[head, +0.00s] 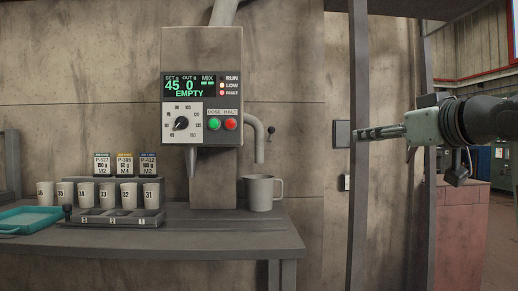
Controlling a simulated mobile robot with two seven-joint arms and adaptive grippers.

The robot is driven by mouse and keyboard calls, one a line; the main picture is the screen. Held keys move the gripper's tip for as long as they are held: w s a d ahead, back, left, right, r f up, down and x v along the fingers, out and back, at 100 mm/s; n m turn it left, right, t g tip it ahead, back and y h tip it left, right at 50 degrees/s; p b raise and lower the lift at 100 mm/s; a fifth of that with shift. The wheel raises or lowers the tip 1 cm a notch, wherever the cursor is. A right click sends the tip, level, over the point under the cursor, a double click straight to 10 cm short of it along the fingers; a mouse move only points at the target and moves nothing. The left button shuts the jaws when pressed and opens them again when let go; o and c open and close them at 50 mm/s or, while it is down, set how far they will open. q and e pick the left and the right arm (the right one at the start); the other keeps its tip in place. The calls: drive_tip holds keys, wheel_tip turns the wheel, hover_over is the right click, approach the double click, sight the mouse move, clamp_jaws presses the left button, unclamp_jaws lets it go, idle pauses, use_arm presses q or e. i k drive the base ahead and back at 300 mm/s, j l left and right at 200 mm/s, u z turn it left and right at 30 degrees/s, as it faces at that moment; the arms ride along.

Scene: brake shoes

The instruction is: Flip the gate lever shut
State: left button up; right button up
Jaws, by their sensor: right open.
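A grey dispensing machine (202,55) stands on the bench with a bent outlet pipe (258,132) on its right side. A grey mug (261,193) stands below the pipe. My right gripper (358,133) comes in from the right, pointing left. It is open and empty, well to the right of the lever and apart from it. My left gripper is not in view.
The panel reads EMPTY, with a dial (182,123), green button (214,124) and red button (231,124). Several numbered cups (108,195), a dark tray (110,219) and a teal tray (28,221) are at left. A dark post (359,220) stands near my right gripper.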

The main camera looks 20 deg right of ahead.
sight(271, 131)
drive_tip(key=i+j, duration=0.15)
drive_tip(key=i, duration=0.45)
drive_tip(key=i+j, duration=0.15)
drive_tip(key=i, duration=0.5)
